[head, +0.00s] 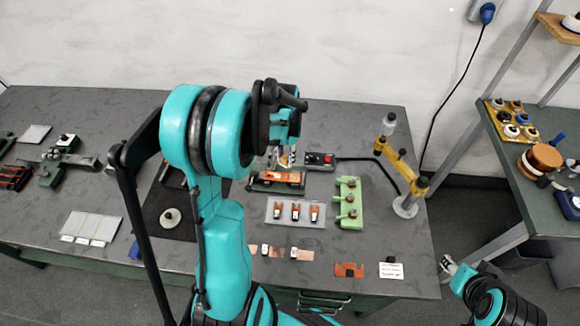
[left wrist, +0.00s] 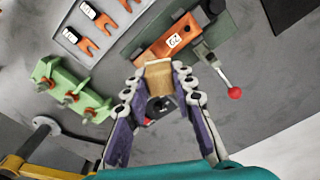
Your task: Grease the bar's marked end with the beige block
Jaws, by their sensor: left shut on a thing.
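The beige block (left wrist: 158,77) is between the fingertips of my left gripper (left wrist: 158,82), which is shut on it. The orange copper bar (left wrist: 185,32) lies in a dark green holder (left wrist: 213,20) and carries a white numbered label. The block is right beside the bar's lower-left end in the left wrist view; I cannot tell whether they touch. In the head view the bar (head: 280,178) shows near the table's middle, and my left arm hides most of the left gripper. My right gripper (head: 447,265) is off the table's right edge, too small to read.
A lever with a red knob (left wrist: 234,93) stands beside the holder. A black box with a red button (head: 320,160) sits behind it. A grey tray of copper pieces (head: 270,215) and a green rack (head: 348,203) are nearby. A yellow-armed stand (head: 405,165) is at right.

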